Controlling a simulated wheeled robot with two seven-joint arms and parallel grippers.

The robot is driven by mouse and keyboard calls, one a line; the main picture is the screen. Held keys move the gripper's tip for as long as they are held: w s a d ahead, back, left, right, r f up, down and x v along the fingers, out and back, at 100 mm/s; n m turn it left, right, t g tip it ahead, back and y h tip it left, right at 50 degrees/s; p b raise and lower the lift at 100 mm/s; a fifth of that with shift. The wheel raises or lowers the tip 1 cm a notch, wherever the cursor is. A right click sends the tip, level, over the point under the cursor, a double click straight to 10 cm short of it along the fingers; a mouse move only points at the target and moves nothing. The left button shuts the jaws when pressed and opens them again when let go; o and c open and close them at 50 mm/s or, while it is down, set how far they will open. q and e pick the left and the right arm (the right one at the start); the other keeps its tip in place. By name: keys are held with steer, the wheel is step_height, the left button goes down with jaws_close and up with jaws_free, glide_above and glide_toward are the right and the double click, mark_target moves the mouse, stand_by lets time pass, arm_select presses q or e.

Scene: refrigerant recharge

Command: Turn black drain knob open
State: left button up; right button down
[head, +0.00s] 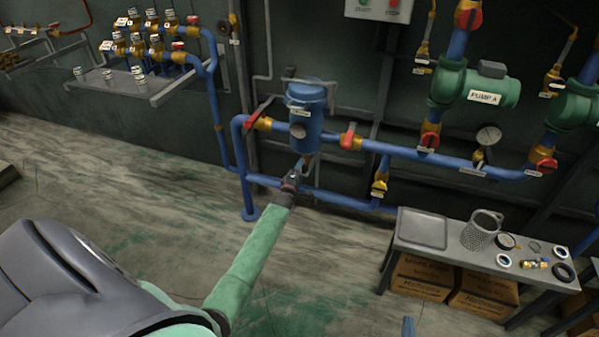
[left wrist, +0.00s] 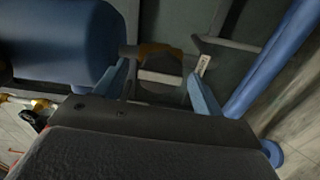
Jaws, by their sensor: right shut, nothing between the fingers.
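The blue strainer housing (head: 306,128) stands on the blue pipe line; it also shows in the left wrist view (left wrist: 65,45). Below it is a brass drain fitting with a dark knob (left wrist: 158,88), seen in the left wrist view with a pale band across it. My left gripper (head: 305,168) is just under the housing. Its two blue fingers (left wrist: 162,92) are apart, one on each side of the knob, with gaps visible. In the head view the gripper mostly hides the knob. Only a blue tip of my right gripper (head: 408,327) shows at the bottom edge, away from the knob.
Red-handled valves (head: 348,136) sit on the pipe beside the housing. A low blue pipe (head: 345,199) runs close to my left gripper. A grey bench (head: 450,258) with a tray, mesh basket and small parts stands at right. Floor at left is clear.

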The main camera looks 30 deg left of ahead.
arm_select(q)
steer(key=p+v, duration=0.4)
steer(key=v, duration=0.3)
stand_by(0.5)
stand_by(0.4)
